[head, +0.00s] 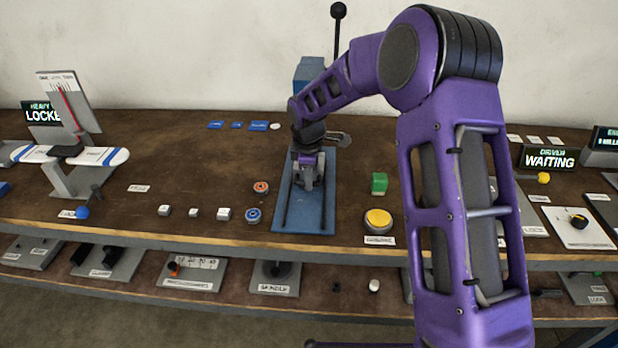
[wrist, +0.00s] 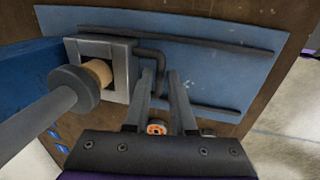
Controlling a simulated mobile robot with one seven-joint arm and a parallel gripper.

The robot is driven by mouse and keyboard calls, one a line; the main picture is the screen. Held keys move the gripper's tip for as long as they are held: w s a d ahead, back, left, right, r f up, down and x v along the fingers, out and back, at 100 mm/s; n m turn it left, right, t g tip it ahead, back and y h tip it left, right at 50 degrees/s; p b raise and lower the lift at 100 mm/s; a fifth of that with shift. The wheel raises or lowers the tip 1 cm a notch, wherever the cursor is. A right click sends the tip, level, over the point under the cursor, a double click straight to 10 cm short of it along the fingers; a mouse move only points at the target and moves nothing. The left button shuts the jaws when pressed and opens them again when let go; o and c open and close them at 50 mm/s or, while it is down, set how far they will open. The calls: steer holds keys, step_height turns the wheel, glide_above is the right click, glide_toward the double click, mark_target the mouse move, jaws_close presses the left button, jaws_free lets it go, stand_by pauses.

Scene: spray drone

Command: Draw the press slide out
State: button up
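The press stands on a blue base plate (head: 328,205). In the wrist view the plate (wrist: 220,50) carries two dark parallel rails. The press slide (wrist: 120,55) is a grey square-framed block at the left end of the rails, under the ram with its tan tip (wrist: 97,73). A dark bent handle (wrist: 150,47) sticks out from its right side. My gripper (wrist: 161,74) is at the handle, its two fingers apart, with the handle's outer bar seeming to lie between or just beside them; contact is unclear. In the head view my gripper (head: 308,183) is low over the plate.
The press's blue column (head: 308,70) and black-knobbed lever (head: 338,12) rise behind. A green block (head: 379,183) and yellow button (head: 378,220) are to the right. Orange (head: 261,187) and blue (head: 253,215) round pieces lie left of the plate. The plate's front part is clear.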

jaws_close()
stand_by(1.1)
